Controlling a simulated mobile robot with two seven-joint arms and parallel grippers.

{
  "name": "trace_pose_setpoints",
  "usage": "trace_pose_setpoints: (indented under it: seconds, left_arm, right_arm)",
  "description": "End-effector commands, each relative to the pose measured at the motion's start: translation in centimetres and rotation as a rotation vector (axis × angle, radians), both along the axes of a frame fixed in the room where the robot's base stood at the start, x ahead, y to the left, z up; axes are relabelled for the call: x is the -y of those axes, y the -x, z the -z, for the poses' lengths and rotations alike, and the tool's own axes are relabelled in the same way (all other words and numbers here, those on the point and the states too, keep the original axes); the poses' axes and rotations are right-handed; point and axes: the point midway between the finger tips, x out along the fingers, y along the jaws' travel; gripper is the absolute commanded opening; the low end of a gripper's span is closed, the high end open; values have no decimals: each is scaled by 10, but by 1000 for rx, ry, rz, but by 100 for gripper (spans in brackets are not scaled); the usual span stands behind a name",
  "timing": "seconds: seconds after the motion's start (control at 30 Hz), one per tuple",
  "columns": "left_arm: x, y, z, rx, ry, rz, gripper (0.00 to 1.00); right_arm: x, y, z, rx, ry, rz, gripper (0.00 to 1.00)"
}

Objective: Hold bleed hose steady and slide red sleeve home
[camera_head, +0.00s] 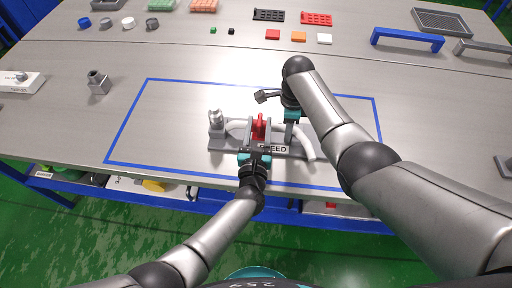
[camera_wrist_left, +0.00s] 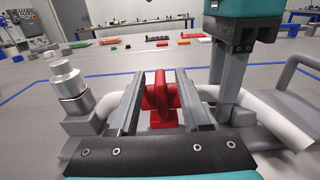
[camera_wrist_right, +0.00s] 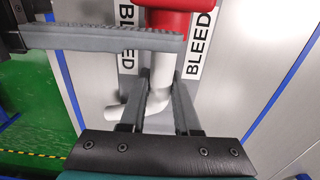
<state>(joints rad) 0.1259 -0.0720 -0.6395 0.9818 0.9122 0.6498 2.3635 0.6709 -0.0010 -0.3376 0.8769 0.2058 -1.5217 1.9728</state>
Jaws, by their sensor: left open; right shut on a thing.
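The red sleeve (camera_head: 260,122) sits around the white bleed hose (camera_head: 236,127) on the grey fixture (camera_head: 219,145). A silvery fitting (camera_head: 216,119) stands at the fixture's left end; white hose shows between it and the sleeve. My left gripper (camera_head: 259,131) is open, with a finger on each side of the upright red sleeve (camera_wrist_left: 160,96) and gaps visible. My right gripper (camera_head: 289,139) points down and is shut on the hose, right of the sleeve. In the right wrist view the hose (camera_wrist_right: 161,65) runs between its fingers (camera_wrist_right: 162,88) into the red sleeve (camera_wrist_right: 183,4).
A blue outline (camera_head: 140,98) surrounds the fixture on the metal table. A grey socket block (camera_head: 97,83) lies to the left. Blue (camera_head: 407,37) and grey handles, trays and small coloured blocks lie at the back. A BLEED label (camera_wrist_right: 202,40) is on the fixture.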

Motion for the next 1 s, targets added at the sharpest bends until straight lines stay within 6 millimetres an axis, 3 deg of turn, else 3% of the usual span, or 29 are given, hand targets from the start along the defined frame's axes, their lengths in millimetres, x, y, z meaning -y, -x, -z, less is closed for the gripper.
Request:
trace_pose_setpoints:
  seconds: [0.5,0.7,1.0]
  left_arm:
    - [-12,83,1,-3,-1,2,48]
    - [-14,97,0,0,-2,1,48]
    - [-14,99,0,-1,-2,1,48]
  right_arm:
    - [-3,0,0,1,-7,-3,0]
    - [-3,0,0,1,-7,-2,0]
    - [-3,0,0,1,-7,-2,0]
